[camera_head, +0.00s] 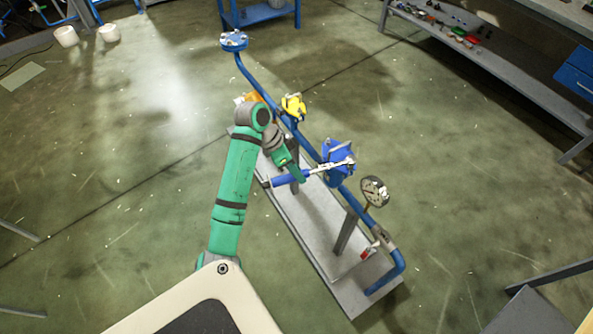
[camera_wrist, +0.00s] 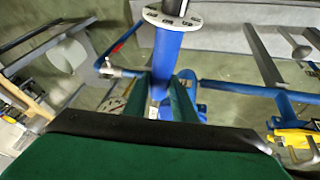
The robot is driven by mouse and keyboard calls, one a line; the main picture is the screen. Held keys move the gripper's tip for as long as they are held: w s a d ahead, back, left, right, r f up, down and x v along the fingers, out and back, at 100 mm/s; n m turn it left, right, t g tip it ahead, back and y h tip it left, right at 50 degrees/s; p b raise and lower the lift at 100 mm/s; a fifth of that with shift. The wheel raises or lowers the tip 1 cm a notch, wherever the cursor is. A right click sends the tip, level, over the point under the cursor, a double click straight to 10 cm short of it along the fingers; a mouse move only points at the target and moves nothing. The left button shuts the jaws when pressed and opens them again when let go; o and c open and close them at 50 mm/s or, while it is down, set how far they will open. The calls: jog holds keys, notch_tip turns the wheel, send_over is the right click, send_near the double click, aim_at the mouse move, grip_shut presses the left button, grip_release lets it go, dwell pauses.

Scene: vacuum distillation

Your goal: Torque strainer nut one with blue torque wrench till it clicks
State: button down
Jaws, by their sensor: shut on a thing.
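The torque wrench (camera_head: 287,180) has a blue handle and a silver head end. My gripper (camera_head: 299,174) is shut on its handle, beside the blue strainer (camera_head: 331,153). The wrench's silver end reaches over the strainer's face, but I cannot tell which nut it sits on or whether it is seated. In the wrist view the blue handle (camera_wrist: 166,62) runs upright between the green fingers of my gripper (camera_wrist: 164,88). The strainer's nuts are too small or hidden to tell apart.
The blue pipe (camera_head: 252,82) carries a yellow valve (camera_head: 293,106), a round gauge (camera_head: 375,190) and a red-handled valve (camera_head: 367,253). It stands on a grey base (camera_head: 325,245). A tool shelf (camera_head: 500,70) is at the upper right. Open floor lies left of the base.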

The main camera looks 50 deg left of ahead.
jog(key=shift+w, duration=0.1)
dwell(0.3)
jog(key=shift+w+a+m, duration=0.25)
jog(key=shift+a+m, duration=0.05)
jog(key=shift+a, duration=0.1)
jog(key=shift+w+a+m+g+h, duration=0.1)
jog(key=shift+a+m+g+h, duration=0.3)
jog(key=shift+a, duration=0.6)
jog(key=shift+w+a+f+m, duration=0.1)
jog(key=shift+w+a+m, duration=0.9)
jog(key=shift+a, duration=0.2)
jog(key=shift+d, duration=0.1)
